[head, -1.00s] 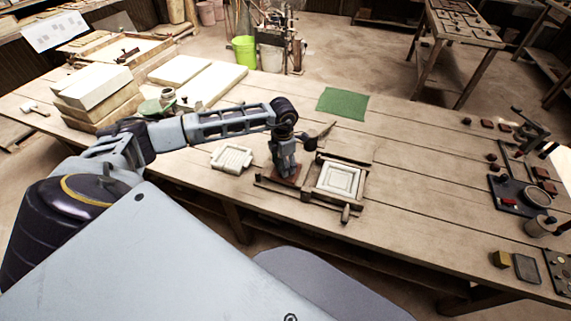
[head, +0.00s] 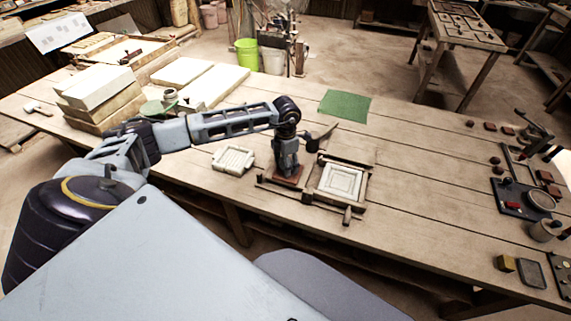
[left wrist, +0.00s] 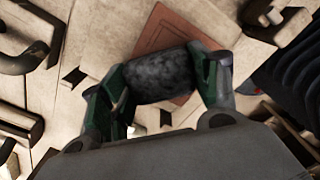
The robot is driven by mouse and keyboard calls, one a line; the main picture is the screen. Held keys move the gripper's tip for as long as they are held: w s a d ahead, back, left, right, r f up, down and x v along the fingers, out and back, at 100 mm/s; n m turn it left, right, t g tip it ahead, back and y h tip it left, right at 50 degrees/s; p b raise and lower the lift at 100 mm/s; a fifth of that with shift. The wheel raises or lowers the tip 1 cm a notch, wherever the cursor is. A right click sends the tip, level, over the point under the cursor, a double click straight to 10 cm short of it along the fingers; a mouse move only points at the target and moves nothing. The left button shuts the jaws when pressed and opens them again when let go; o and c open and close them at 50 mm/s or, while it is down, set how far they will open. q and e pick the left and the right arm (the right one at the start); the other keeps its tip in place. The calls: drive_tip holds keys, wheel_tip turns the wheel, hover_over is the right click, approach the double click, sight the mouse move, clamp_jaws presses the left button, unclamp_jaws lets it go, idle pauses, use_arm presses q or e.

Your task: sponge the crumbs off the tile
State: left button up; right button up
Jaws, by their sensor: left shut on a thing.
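My left gripper (head: 287,170) is low over the workbench, pointing down. In the left wrist view it (left wrist: 160,88) is shut on a dark grey, mottled block that looks like the sponge (left wrist: 160,76). The reddish-brown tile (left wrist: 172,27) lies below and partly behind the sponge. In the head view the tile (head: 292,182) shows around the foot of the gripper, beside a wooden frame. I cannot tell whether the sponge touches the tile. No crumbs can be made out on the visible part of the tile. My right gripper is not in view.
A wooden press frame with a pale panel (head: 342,181) stands just right of the tile. A green mat (head: 345,105) lies behind. Stacked pale slabs (head: 100,87) stand back left. The bench's middle right is clear.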

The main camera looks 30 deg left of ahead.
use_arm(q)
drive_tip(key=shift+w+a+b, duration=0.25)
drive_tip(key=shift+w+b, duration=0.05)
drive_tip(key=shift+w, duration=0.3)
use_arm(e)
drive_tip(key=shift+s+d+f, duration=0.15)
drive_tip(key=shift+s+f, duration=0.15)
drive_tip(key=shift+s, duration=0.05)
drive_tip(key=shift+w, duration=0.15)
use_arm(q)
drive_tip(key=shift+d, duration=0.15)
drive_tip(key=shift+w+d, duration=0.2)
drive_tip(key=shift+d, duration=0.25)
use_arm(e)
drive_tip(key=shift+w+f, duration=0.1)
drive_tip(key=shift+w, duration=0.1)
use_arm(q)
drive_tip(key=shift+f, duration=0.1)
drive_tip(key=shift+d, duration=0.15)
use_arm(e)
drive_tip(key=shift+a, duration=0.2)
